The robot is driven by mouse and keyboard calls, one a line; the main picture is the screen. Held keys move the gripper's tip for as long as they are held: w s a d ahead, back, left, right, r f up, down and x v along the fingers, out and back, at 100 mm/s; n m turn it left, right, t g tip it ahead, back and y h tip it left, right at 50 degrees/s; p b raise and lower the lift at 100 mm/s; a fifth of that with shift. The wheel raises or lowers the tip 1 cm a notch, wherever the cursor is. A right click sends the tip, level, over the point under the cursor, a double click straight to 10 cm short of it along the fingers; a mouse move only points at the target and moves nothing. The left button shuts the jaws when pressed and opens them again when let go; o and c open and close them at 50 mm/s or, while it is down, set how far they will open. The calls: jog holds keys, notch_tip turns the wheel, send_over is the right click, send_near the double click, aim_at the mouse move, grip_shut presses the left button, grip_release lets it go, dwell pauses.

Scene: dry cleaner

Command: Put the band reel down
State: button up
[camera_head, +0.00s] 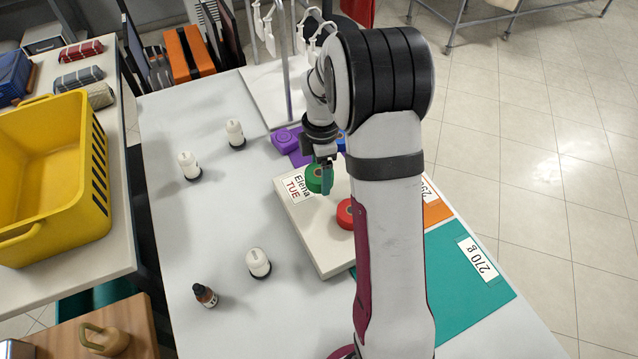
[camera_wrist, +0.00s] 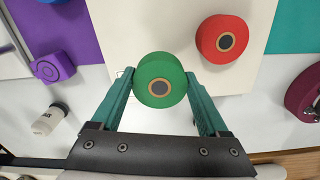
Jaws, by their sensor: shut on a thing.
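My gripper (camera_wrist: 160,88) is shut on a green band reel (camera_wrist: 157,73), one finger on each side. In the head view the green reel (camera_head: 314,179) is at the far end of a white box (camera_head: 330,238), beside its "Elena TUE" label (camera_head: 295,188). I cannot tell whether the reel touches the box. A red reel (camera_head: 346,214) sits on the box, partly hidden by my arm; it also shows in the wrist view (camera_wrist: 210,38). A purple reel (camera_head: 285,140) and a partly hidden blue reel (camera_head: 341,141) are farther back.
A purple mat (camera_head: 300,158), an orange mat (camera_head: 437,213) and a teal mat (camera_head: 455,290) lie around the box. Several white bottles (camera_head: 258,262) and a dark bottle (camera_head: 205,295) stand on the left. A white stand (camera_head: 265,92) is at the back. The table's left middle is clear.

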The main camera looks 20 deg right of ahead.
aim_at(317, 183)
jog(key=shift+w+a+f, duration=0.15)
jog(key=shift+f, duration=1)
jog(key=shift+w+a+f, duration=0.1)
jog(key=shift+f, duration=1)
jog(key=o, duration=1.3)
jog(key=shift+f, duration=0.1)
jog(key=shift+c, duration=0.2)
notch_tip(317, 183, up, 12)
jog(key=shift+r, duration=0.15)
jog(key=s+a+r+m+y, duration=0.1)
jog(key=s+a+r+m, duration=0.2)
jog(key=s+a+m, duration=0.4)
jog(key=s+a+r+m, duration=0.3)
jog(key=s+m, duration=0.3)
jog(key=s, duration=0.3)
jog(key=s+a+f+m, duration=0.1)
jog(key=s+a+m, duration=0.3)
jog(key=s+m, duration=0.4)
jog(key=s, duration=0.3)
jog(key=shift+s+f+m+y, duration=0.35)
jog(key=shift+s+m+y, duration=0.05)
